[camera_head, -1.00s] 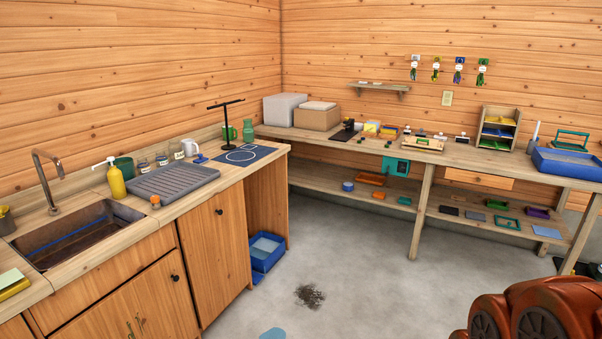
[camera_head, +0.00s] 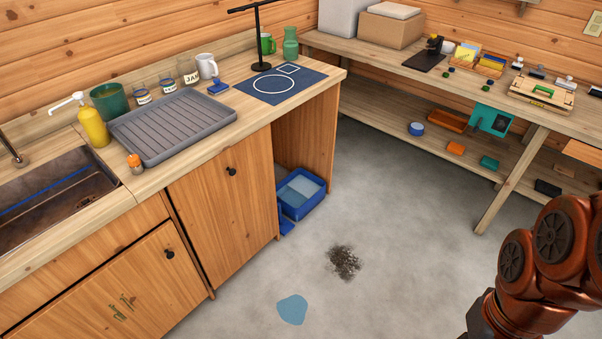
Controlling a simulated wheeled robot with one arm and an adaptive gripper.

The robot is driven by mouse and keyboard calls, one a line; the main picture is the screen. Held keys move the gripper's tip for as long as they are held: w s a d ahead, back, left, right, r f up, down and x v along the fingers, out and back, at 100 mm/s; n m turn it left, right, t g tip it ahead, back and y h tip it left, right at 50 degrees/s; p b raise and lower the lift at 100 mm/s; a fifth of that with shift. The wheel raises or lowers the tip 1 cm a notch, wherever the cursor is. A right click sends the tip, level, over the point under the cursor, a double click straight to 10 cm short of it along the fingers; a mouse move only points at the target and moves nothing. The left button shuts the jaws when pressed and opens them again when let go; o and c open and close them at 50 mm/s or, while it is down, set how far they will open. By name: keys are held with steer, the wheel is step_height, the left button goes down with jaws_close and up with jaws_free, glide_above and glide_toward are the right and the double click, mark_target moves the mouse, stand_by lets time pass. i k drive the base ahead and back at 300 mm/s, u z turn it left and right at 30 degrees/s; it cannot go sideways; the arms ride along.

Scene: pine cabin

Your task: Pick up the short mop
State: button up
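I cannot make out a short mop for certain in the head view. A blue tub (camera_head: 301,192) with a pale grey-blue inside stands on the floor in the open bay at the end of the counter. A small blue piece (camera_head: 287,228) shows at its front by the cabinet corner; I cannot tell what it is. A dark dirt patch (camera_head: 344,262) and a light blue puddle-like patch (camera_head: 292,309) lie on the floor. My copper-coloured arm shows at the lower right, but my gripper is out of view.
The counter (camera_head: 215,140) holds a grey drying tray (camera_head: 172,125), a yellow soap bottle (camera_head: 92,124), mugs, jars and a black stand (camera_head: 259,45). A workbench (camera_head: 455,80) with a lower shelf runs along the back. The grey floor between them is mostly clear.

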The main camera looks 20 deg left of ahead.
mark_target(285, 226)
steer(key=i, duration=1)
steer(key=u, duration=2.2)
